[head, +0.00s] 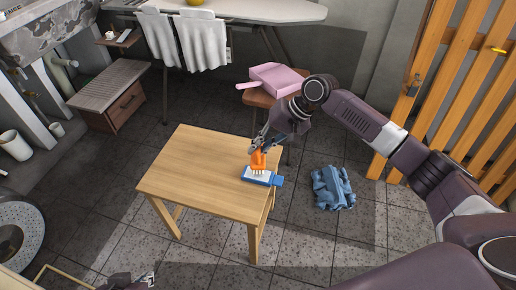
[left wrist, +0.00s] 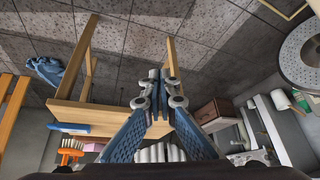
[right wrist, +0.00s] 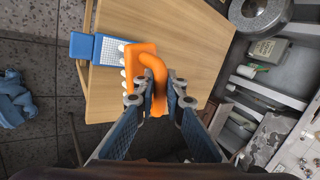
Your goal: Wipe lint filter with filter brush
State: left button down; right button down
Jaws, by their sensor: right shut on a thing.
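The lint filter (head: 263,180) is a blue frame with a pale mesh panel and a blue tab. It lies near the right end of the wooden table; the right wrist view shows its mesh (right wrist: 111,52). My right gripper (head: 259,150) is shut on the orange filter brush (head: 258,160), which also shows in the right wrist view (right wrist: 151,62). The brush's white bristles point down over the filter; I cannot tell if they touch it. My left gripper (left wrist: 160,78) is empty, its fingers together, low at the front, away from the table.
The wooden table (head: 195,175) is otherwise bare. A blue cloth (head: 332,188) lies on the floor to its right. A stool with a pink dustpan-like object (head: 275,78) stands behind. A wooden slatted gate (head: 440,80) is at right, and an ironing board (head: 260,10) at the back.

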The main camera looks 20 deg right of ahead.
jog(key=shift+f+b, duration=0.35)
pick_arm(q)
jog(key=shift+w+d+r+t+h+b, duration=0.15)
jog(key=shift+w+d+r+t, duration=0.2)
jog(key=shift+w, duration=0.5)
jog(key=shift+w+d+r+t+h+b, duration=0.1)
jog(key=shift+w+d+r+t, duration=0.15)
jog(key=shift+w+t, duration=0.4)
jog(key=shift+w+d+r+t+h+b, duration=0.1)
jog(key=shift+w+d+r+t+h, duration=0.2)
jog(key=shift+w, duration=0.7)
pick_arm(e)
jog(key=shift+f, duration=0.15)
pick_arm(q)
jog(key=shift+a+r, duration=0.1)
jog(key=shift+s+y, duration=0.2)
jog(key=shift+y, duration=0.05)
pick_arm(e)
jog(key=shift+f, duration=1.05)
pick_arm(q)
jog(key=shift+a, duration=0.1)
